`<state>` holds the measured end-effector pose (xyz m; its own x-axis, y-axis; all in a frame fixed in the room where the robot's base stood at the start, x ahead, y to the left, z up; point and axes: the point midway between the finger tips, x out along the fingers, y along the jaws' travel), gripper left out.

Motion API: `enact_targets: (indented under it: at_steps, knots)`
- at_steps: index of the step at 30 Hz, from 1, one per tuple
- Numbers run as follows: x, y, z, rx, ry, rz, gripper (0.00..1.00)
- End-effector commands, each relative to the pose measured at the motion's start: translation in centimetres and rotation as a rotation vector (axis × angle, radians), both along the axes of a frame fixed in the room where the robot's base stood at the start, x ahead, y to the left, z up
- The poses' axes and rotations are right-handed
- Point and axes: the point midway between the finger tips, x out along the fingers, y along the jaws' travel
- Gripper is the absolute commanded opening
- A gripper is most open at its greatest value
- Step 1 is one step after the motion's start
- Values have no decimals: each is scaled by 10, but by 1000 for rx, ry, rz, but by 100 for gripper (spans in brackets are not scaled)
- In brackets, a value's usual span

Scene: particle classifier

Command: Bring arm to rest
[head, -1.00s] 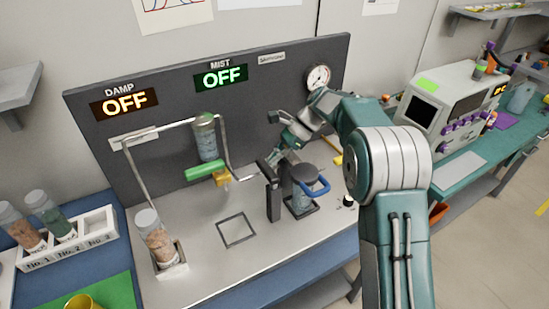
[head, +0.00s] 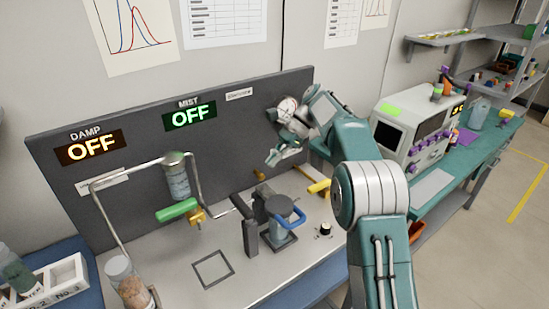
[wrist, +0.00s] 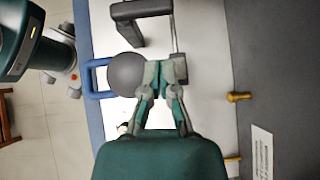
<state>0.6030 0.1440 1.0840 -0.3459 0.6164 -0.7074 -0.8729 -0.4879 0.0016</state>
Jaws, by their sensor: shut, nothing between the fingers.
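My gripper (head: 274,158) is in the air in front of the dark back panel, above and behind the round grey-topped device with the blue handle (head: 291,218). In the wrist view my gripper (wrist: 165,66) is shut with nothing between its fingertips, and the grey round top (wrist: 126,74) lies below and beside them. My arm is raised and bent at the elbow, reaching in from the right of the head view. No contact between my gripper and the device shows.
The back panel (head: 120,210) carries DAMP and MIST displays, both reading OFF. A bent metal tube frame (head: 108,232) with a green-handled valve (head: 177,210) stands left. A jar (head: 128,285) is at front left. An instrument (head: 415,125) stands on the right bench.

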Motion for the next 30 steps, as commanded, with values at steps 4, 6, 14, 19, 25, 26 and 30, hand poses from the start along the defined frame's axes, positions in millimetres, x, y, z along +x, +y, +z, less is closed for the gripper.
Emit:
enact_targets:
  at_steps: [4,6,14,19,25,26,30]
  knots:
    - [2,-5,4,0,1,-1,0]
    - [2,-5,5,-1,1,0,0]
    - [1,-5,6,-1,-3,1,0]
    - [-10,-10,23,-18,-69,15,0]
    - [-37,-22,49,-65,-210,55,0]
    - [-41,-24,52,-72,-231,63,0]
    - [-64,-34,67,-111,-328,103,0]
